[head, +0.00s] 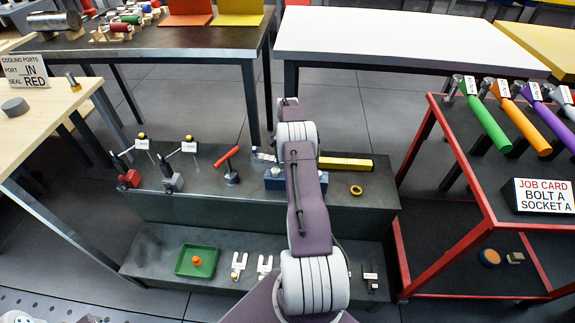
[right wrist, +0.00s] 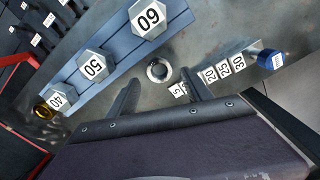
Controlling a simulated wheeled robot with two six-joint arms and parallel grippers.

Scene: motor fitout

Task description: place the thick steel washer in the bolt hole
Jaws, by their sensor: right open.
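In the right wrist view a small round steel ring (right wrist: 159,70) with a dark centre lies on the grey bench top. It looks like the thick washer, but I cannot be sure. My right gripper (right wrist: 159,78) is open, its two dark fingers either side of the ring with gaps to both. Nothing is held. In the head view my arm crosses the middle and hides the ring and the gripper's fingertips. I cannot make out a bolt hole in either view. My left gripper is not in view.
A blue rail (right wrist: 107,58) with hex pieces marked 40, 50 and 60 lies left of the ring. Number tags (right wrist: 225,72) and a blue-ended part (right wrist: 271,60) lie right. On the bench stand a red-handled tool (head: 229,165) and a yellow ring (head: 356,190).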

